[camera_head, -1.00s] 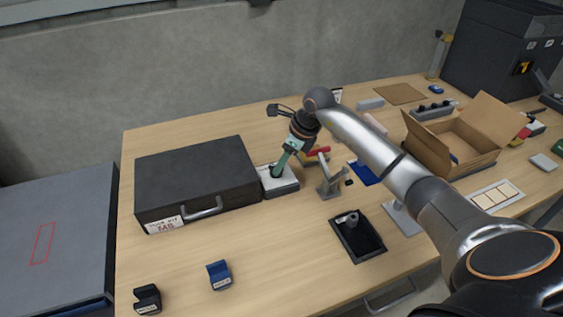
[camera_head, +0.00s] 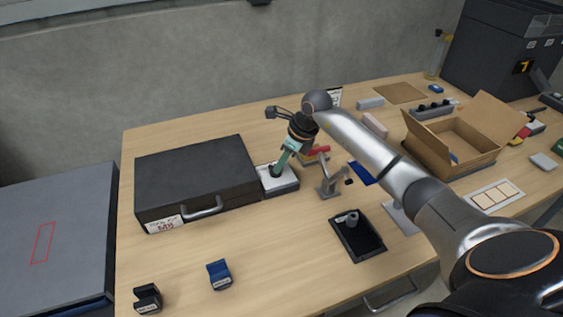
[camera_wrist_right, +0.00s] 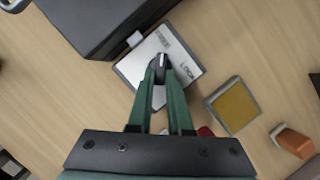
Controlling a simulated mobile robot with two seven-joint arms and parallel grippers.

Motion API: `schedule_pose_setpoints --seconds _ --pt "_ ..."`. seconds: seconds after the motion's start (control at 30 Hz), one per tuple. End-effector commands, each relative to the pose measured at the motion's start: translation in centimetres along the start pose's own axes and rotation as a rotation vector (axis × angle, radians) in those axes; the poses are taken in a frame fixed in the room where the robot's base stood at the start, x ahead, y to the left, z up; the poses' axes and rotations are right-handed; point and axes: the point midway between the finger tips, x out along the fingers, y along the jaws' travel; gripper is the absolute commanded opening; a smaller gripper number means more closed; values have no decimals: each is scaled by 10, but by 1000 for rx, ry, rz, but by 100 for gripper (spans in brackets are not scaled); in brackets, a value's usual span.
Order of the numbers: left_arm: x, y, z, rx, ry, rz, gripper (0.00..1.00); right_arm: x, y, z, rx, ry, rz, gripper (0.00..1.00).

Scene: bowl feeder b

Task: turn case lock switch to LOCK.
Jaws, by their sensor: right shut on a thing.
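The case lock switch is a white plate (camera_head: 286,184) on a dark base, right beside the black tool case (camera_head: 195,180). In the right wrist view the plate (camera_wrist_right: 186,62) carries printed lettering, with LOCK on its right side. A dark knob with a pale line (camera_wrist_right: 162,66) stands on it. My right gripper (camera_head: 275,171) reaches down onto the switch. In the right wrist view its green fingers (camera_wrist_right: 163,80) are shut on the knob, whose lower part they hide. The pale line points roughly away from the gripper, not clearly at LOCK. My left gripper is out of view.
A black tray (camera_head: 372,246) lies in front. Blue (camera_head: 219,274) and black (camera_head: 147,298) holders sit near the front edge. An open cardboard box (camera_head: 430,152) stands at the right.

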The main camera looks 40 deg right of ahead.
Motion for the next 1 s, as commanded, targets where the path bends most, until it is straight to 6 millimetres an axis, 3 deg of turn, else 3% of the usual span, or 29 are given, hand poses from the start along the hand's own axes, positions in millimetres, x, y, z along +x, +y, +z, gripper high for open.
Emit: schedule_pose_setpoints --seconds 0.57,1.0 --pt "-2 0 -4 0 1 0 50 -1 1 0 71 0 -30 0" --pt "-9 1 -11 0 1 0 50 -1 7 2 402 -1 -171 0"
